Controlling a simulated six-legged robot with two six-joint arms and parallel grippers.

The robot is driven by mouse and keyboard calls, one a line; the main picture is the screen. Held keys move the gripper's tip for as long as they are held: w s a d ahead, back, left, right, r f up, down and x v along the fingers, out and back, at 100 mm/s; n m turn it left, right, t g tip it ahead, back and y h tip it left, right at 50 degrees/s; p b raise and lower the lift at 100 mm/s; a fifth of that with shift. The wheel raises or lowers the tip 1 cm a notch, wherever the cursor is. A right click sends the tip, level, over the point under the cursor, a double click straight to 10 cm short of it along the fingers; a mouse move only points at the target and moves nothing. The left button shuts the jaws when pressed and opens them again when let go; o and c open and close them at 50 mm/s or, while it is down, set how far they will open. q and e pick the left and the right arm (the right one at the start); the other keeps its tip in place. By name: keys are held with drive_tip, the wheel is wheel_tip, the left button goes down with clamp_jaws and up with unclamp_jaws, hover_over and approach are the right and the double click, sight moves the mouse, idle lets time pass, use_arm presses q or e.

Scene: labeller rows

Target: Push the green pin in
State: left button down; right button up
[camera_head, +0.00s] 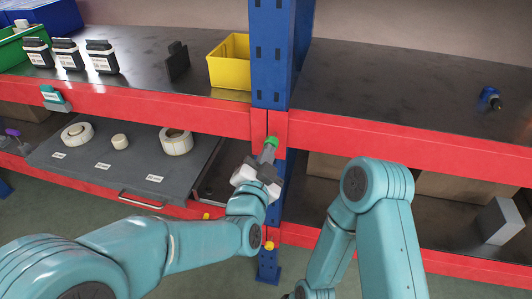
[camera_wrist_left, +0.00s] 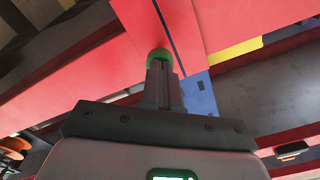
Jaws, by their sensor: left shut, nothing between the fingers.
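The green pin (camera_head: 271,141) shows as a small round green head on the red beam, in front of the blue upright. In the left wrist view the green pin (camera_wrist_left: 159,54) is right at the fingertips, partly hidden behind them. My left gripper (camera_head: 267,152) is shut and empty, its fingers pointing up at the pin; it also shows in the left wrist view (camera_wrist_left: 160,68). The fingertips overlap the pin's lower edge; I cannot tell whether they touch it. My right gripper is out of view.
The blue upright (camera_head: 269,55) stands behind the pin. A yellow bin (camera_head: 230,64) sits on the upper shelf beside it. Below left, a grey pull-out tray (camera_head: 130,172) holds label rolls. A grey box (camera_head: 500,221) is at lower right. The upper right shelf is mostly clear.

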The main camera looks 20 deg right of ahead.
use_arm(q)
drive_tip(key=b+v, duration=0.2)
drive_tip(key=v, duration=0.3)
idle(0.3)
